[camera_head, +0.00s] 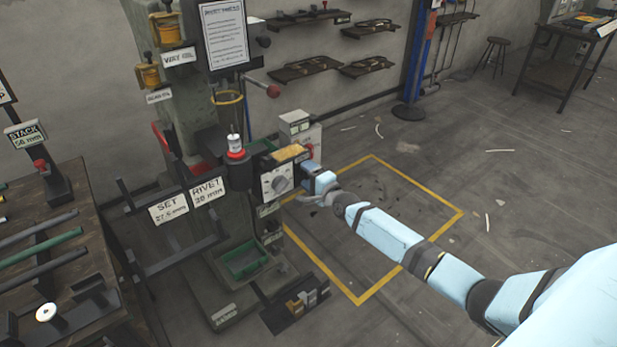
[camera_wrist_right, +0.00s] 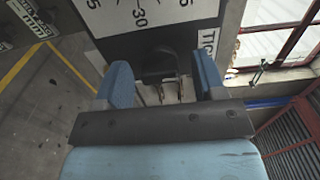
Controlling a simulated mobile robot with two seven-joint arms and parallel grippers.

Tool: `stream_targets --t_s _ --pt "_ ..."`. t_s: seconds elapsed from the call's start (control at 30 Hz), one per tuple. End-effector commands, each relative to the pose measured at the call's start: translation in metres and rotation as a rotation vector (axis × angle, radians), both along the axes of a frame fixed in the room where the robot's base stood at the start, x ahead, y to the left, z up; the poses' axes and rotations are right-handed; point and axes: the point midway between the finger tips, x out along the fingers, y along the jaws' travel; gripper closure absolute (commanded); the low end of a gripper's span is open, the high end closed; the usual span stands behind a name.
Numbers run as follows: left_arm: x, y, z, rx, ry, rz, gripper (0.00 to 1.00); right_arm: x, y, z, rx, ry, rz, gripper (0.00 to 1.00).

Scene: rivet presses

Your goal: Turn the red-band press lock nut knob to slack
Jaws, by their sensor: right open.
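The press (camera_head: 210,150) stands left of centre in the head view, with a red band (camera_head: 236,155) around its white-topped ram. A pale dial plate with a grey knob (camera_head: 281,184) faces right on its front. My right gripper (camera_head: 310,180) is open, close to the right side of this dial. In the right wrist view, my fingers (camera_wrist_right: 163,82) stand apart at the lower edge of a white dial scale (camera_wrist_right: 140,15). A label beginning "TIG" (camera_wrist_right: 208,43) is beside the right finger. Small metal parts (camera_wrist_right: 170,90) show between the fingers; I cannot tell whether they are the lock nut knob or whether anything touches.
A dark bench (camera_head: 60,250) with rods is at the left. SET and RIVET signs (camera_head: 168,208) stick out before the press. A green tray (camera_head: 245,259) sits low on it. The yellow-marked floor (camera_head: 400,215) under my right arm is mostly clear.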

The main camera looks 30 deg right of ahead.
Motion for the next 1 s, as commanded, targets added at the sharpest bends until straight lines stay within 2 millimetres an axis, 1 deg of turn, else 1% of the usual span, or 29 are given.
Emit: stream_targets --t_s 0.2,0.23,0.27,0.3,0.37,0.4,0.43,0.77,1.0 --pt "-0.0004 0.0000 -0.0013 0.001 0.002 0.000 0.04 0.0001 0.0002 -0.0001 0.000 0.000 0.000 0.36" --pt "-0.0004 0.0001 -0.0014 0.002 0.003 -0.001 0.04 0.0000 0.0001 -0.0001 0.000 0.000 0.000 0.41" --pt "-0.0004 0.0000 -0.0015 0.002 0.003 -0.001 0.04 0.0000 0.0001 -0.0001 0.000 0.000 0.000 0.48" --pt "-0.0004 0.0000 -0.0015 0.002 0.003 -0.001 0.04 0.0000 0.0001 -0.0001 0.000 0.000 0.000 0.57" --pt "-0.0005 0.0001 -0.0017 0.002 0.003 -0.001 0.04 0.0000 0.0001 -0.0001 0.000 0.000 0.000 0.71" --pt "-0.0005 0.0001 -0.0017 0.002 0.003 -0.001 0.04 -0.0001 0.0001 -0.0001 0.000 0.000 0.000 0.80" --pt "-0.0004 0.0000 -0.0017 0.002 0.003 -0.001 0.04 -0.0001 0.0001 -0.0001 0.000 0.000 0.000 0.86" --pt "-0.0006 0.0003 -0.0007 0.003 0.003 0.000 0.04 -0.0002 0.0001 0.0003 -0.036 -0.002 0.000 0.85" --pt "-0.0008 0.0013 0.0019 0.008 0.006 0.000 0.04 -0.0001 0.0002 0.0011 -0.169 -0.012 0.000 0.85"
